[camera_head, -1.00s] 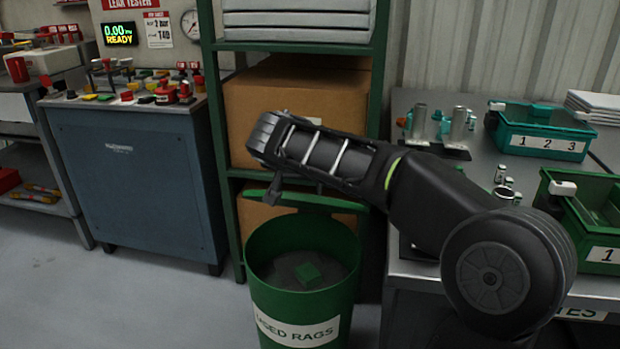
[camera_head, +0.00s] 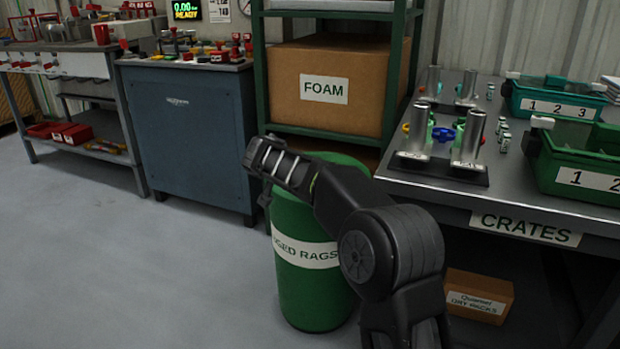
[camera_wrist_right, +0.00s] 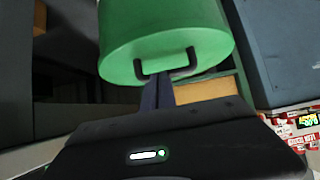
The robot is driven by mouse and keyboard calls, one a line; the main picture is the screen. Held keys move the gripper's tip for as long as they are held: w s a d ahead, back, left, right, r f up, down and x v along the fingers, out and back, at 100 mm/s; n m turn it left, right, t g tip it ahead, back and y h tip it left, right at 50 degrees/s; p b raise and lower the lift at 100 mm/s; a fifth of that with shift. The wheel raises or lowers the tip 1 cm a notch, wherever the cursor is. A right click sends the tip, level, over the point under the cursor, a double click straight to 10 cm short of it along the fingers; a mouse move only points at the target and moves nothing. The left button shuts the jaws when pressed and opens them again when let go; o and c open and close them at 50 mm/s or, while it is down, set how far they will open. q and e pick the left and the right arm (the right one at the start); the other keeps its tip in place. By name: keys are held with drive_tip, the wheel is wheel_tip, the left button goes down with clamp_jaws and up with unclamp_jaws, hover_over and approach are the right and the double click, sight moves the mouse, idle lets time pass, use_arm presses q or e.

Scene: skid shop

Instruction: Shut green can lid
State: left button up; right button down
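The green can (camera_head: 310,295), labelled USED RAGS, stands upright on the floor in front of the shelf. Its green lid (camera_head: 345,160) lies down over the mouth, with no opening visible. My arm hides part of the rim in the head view. In the right wrist view, the lid's pale green face (camera_wrist_right: 185,48) shows flat on the can (camera_wrist_right: 160,20). My right gripper (camera_head: 265,198) is beside the can's upper left side. My left gripper is in neither view.
A metal table (camera_head: 440,195) with fixtures and green crates (camera_head: 575,155) stands right of the can. A blue cabinet (camera_head: 190,130) stands to the left. A shelf holds a FOAM box (camera_head: 335,85) behind. The floor at front left is clear.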

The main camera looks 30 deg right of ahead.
drive_tip(key=f, duration=0.2)
drive_tip(key=shift+s+f+g, duration=0.3)
drive_tip(key=r+p+v, duration=0.1)
drive_tip(key=p+v, duration=0.1)
drive_tip(key=v, duration=0.7)
drive_tip(key=shift+w+d, duration=0.3)
drive_tip(key=shift+w, duration=0.1)
drive_tip(key=shift+w+r, duration=0.1)
drive_tip(key=shift+r, duration=0.1)
